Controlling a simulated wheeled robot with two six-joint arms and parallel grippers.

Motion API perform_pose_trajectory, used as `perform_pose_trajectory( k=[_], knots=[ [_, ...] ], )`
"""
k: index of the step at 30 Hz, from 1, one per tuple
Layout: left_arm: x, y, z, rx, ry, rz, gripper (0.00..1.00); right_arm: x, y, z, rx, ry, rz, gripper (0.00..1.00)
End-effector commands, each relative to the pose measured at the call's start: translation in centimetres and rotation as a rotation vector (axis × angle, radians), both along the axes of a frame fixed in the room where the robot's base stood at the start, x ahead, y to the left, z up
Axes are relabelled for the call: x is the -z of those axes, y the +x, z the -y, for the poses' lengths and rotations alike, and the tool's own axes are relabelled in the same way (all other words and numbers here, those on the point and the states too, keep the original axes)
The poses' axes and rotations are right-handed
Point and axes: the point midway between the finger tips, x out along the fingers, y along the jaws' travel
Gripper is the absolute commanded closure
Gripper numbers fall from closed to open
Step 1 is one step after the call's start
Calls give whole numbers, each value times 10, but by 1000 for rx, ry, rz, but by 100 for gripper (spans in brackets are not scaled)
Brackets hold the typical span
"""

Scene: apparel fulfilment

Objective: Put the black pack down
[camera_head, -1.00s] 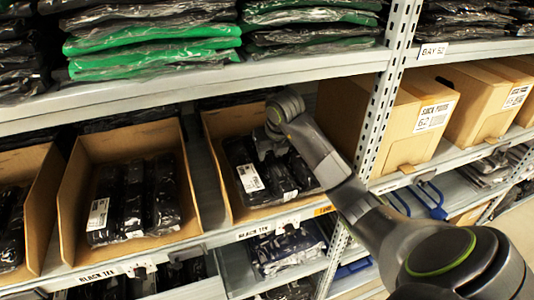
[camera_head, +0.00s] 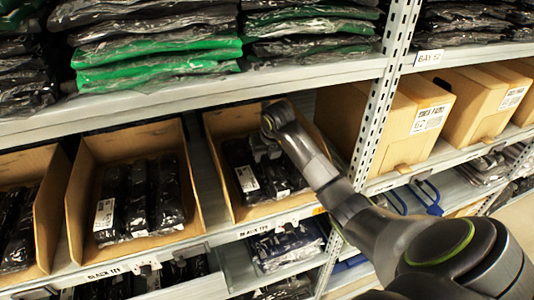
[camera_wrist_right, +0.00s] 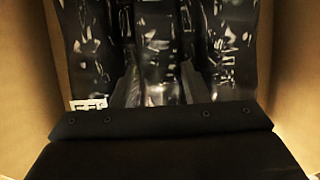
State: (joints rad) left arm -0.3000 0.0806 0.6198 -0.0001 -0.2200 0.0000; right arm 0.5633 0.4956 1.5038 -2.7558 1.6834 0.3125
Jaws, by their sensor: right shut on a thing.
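My right gripper (camera_head: 266,156) is inside the open cardboard box on the shelf, low among the black packs. In the right wrist view its two fingers (camera_wrist_right: 160,90) are shut on a shiny black pack (camera_wrist_right: 160,50), the middle one of a row. Other black packs (camera_wrist_right: 90,45) stand close on both sides, one with a white label. In the head view the packs in this box (camera_head: 242,155) are partly hidden by my wrist. I cannot tell whether the held pack touches the box floor. My left gripper is not in view.
The box's cardboard walls (camera_head: 221,172) are close around my gripper. A second box (camera_head: 83,205) of black packs stands to the left. A shelf (camera_head: 160,100) with green and black packs hangs above.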

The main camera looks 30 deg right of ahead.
Motion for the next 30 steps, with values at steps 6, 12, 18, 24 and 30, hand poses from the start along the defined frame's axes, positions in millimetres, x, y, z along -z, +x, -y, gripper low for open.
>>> perform_pose_trajectory(
  k=[6,12,18,24,30],
  knots=[
    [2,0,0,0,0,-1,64,2,0,0,0,0,0,40],
    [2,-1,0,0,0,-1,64,2,0,0,0,0,0,37],
    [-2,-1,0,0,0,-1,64,-3,0,0,0,0,1,37],
    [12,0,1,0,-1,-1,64,-25,-10,-2,-1,-2,5,37],
    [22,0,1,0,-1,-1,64,-55,-22,-5,-1,-2,4,37]
  ],
)
